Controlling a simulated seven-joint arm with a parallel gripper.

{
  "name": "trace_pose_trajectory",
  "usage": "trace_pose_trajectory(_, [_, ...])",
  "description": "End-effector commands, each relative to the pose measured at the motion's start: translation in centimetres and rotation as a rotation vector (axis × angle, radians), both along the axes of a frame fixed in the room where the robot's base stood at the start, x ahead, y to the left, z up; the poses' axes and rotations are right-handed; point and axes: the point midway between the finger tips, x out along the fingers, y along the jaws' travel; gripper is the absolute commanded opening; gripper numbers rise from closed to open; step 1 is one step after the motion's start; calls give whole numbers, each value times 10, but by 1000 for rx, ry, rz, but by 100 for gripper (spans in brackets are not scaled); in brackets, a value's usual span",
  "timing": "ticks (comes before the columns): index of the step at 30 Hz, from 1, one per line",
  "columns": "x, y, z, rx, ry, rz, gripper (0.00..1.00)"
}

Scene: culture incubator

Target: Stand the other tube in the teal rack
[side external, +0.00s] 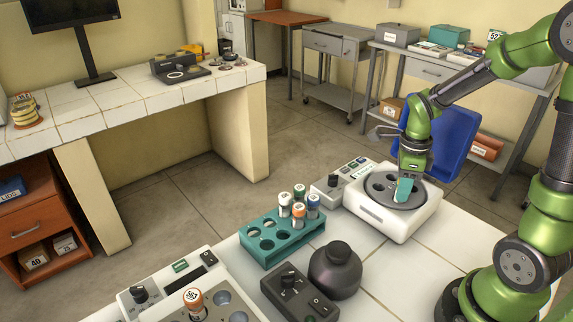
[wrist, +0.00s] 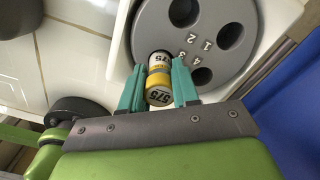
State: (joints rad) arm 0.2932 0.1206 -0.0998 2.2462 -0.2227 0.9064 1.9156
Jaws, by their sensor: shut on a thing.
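My gripper (side external: 404,190) is over the round grey rotor (side external: 381,188) of the white machine at the right of the side view. In the wrist view its teal fingers (wrist: 157,86) are shut on a tube with a yellow band and the label 575 (wrist: 159,76). The tube is at the rotor's (wrist: 205,12) near edge; I cannot tell how far it sits in a hole. In the side view the fingers hide it. The teal rack (side external: 262,257) stands left of the machine, with several capped tubes (side external: 298,210) upright at its far right end and open holes nearer.
A white block (side external: 233,287) at the front holds an orange-capped tube (side external: 194,300). A dark round-bodied vessel (side external: 335,272) and a dark switch box (side external: 298,292) stand in front of the rack. A control box (side external: 335,187) sits between rack and machine. Tiles right of the vessel are clear.

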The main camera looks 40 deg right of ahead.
Motion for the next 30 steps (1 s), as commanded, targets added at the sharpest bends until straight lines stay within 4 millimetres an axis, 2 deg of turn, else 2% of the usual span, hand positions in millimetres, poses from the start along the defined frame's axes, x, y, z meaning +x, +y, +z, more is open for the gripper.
trace_pose_trajectory(9, [1, 0, 63, -3, -8, 0, 1])
trace_pose_trajectory(14, [4, 1, 85, -2, -6, 6, 1])
trace_pose_trajectory(17, [17, 10, 93, 0, -3, 32, 1])
trace_pose_trajectory(20, [43, 29, 98, -1, -1, 85, 1])
trace_pose_trajectory(23, [77, 61, 101, -2, 1, 155, 1])
trace_pose_trajectory(27, [118, 118, 101, -1, 1, 257, 1])
trace_pose_trajectory(30, [140, 163, 100, -1, 1, 327, 1])
